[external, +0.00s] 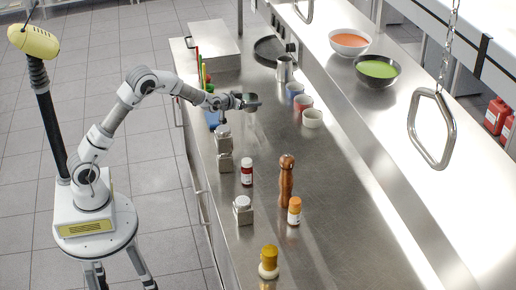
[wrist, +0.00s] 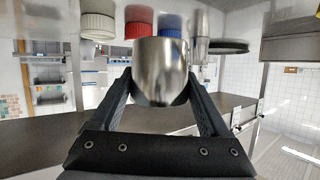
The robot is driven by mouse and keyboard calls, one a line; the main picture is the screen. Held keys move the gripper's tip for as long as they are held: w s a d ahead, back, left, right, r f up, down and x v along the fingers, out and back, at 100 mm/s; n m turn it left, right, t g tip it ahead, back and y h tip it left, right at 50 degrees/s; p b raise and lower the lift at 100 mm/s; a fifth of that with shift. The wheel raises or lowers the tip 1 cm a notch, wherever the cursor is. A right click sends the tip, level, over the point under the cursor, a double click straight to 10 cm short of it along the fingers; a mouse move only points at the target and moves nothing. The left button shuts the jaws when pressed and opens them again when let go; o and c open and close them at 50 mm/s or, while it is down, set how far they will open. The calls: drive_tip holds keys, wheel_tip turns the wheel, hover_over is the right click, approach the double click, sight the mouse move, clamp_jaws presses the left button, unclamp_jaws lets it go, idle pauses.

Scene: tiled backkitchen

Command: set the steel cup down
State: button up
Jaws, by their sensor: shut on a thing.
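My gripper (external: 251,102) is above the steel counter (external: 330,190), to the left of the row of mugs. The wrist view shows both dark fingers (wrist: 163,100) closed against the sides of a shiny steel cup (wrist: 161,72). In the external view the cup is small and mostly merged with the gripper, so its tilt is hard to tell. The cup looks held off the counter, with its height unclear.
Blue, red and white mugs (external: 312,118) stand right of my gripper, with a steel jug (external: 285,68) and a dark pan (external: 269,48) behind.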

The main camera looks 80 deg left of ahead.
drive_tip(key=shift+w+r, duration=0.2)
wheel_tip(320, 180, down, 10)
drive_tip(key=shift+r, duration=0.2)
idle(0.3)
drive_tip(key=shift+f+b, duration=0.2)
drive_tip(key=shift+b, duration=0.2)
drive_tip(key=o, duration=1.2)
drive_tip(key=shift+o, duration=0.2)
drive_tip(key=shift+s+r, duration=0.15)
drive_tip(key=shift+r, duration=0.1)
drive_tip(key=v, duration=1.1)
drive_tip(key=shift+s+d+r, duration=0.15)
drive_tip(key=shift+d, duration=0.2)
